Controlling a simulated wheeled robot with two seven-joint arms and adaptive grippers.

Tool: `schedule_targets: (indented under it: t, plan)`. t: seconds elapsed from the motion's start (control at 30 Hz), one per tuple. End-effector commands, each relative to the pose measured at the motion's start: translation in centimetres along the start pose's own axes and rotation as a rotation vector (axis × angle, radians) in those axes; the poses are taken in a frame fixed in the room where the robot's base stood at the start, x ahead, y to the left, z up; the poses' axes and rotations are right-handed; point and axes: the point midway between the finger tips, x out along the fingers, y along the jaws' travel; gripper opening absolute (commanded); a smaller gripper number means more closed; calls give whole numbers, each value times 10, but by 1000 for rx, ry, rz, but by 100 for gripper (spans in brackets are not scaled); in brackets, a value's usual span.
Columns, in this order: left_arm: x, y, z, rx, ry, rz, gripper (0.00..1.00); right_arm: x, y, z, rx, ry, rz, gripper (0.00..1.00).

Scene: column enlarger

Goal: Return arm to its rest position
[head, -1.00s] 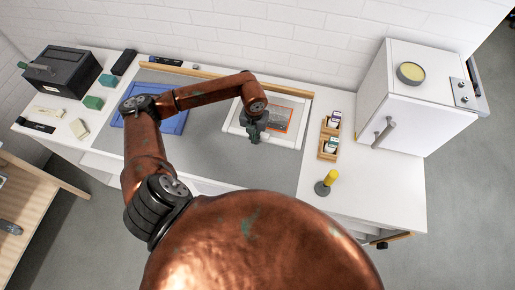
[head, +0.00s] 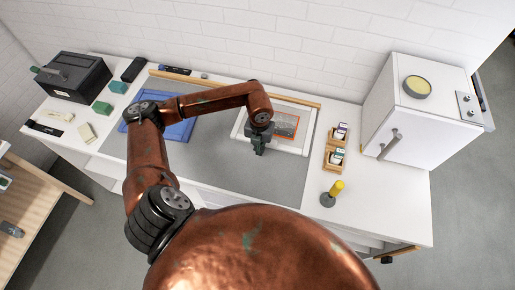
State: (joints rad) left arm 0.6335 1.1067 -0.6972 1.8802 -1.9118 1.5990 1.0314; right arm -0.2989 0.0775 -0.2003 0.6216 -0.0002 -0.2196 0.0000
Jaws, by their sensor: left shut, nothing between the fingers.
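My left arm comes in from the left in copper colour and reaches over the grey mat. Its gripper (head: 259,151) is shut and empty, pointing down in front of a white framed tray (head: 240,124). An orange-edged plate (head: 288,127) lies in that tray, partly hidden by the gripper. A blue tray (head: 181,131) lies to the left, partly behind my arm. My right gripper is not in view.
A white cabinet (head: 420,125) with a grey handle stands at the right. Wooden boxes with small bottles (head: 333,158) and a yellow-topped stand (head: 331,194) are near it. A black box (head: 76,77), green blocks (head: 102,108) and pale blocks (head: 87,133) are at the left.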

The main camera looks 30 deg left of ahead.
Motion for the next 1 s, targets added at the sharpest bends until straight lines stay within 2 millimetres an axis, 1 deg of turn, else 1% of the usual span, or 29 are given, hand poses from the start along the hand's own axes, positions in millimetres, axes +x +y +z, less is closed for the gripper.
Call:
schedule_targets:
  t: [0.03,0.13,0.3,0.4,0.5,0.77,0.87,0.97,1.0]
  plan:
    - [-11,1,0,-1,-2,1,0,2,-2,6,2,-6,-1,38]
    - [-31,4,-1,-5,0,2,0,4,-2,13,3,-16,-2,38]
    - [-58,5,-2,-8,3,2,0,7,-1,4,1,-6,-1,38]
    - [-67,4,-2,-8,4,2,0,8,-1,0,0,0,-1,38]
    - [-72,4,-3,-7,5,2,0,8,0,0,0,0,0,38]
    - [-75,3,-3,-6,6,2,0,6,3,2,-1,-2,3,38]
    - [-86,3,-3,-5,4,1,0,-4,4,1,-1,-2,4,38]
    - [-106,3,-3,-5,0,0,0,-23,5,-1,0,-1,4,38]
    - [-116,3,-3,-5,-2,-1,0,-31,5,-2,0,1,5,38]
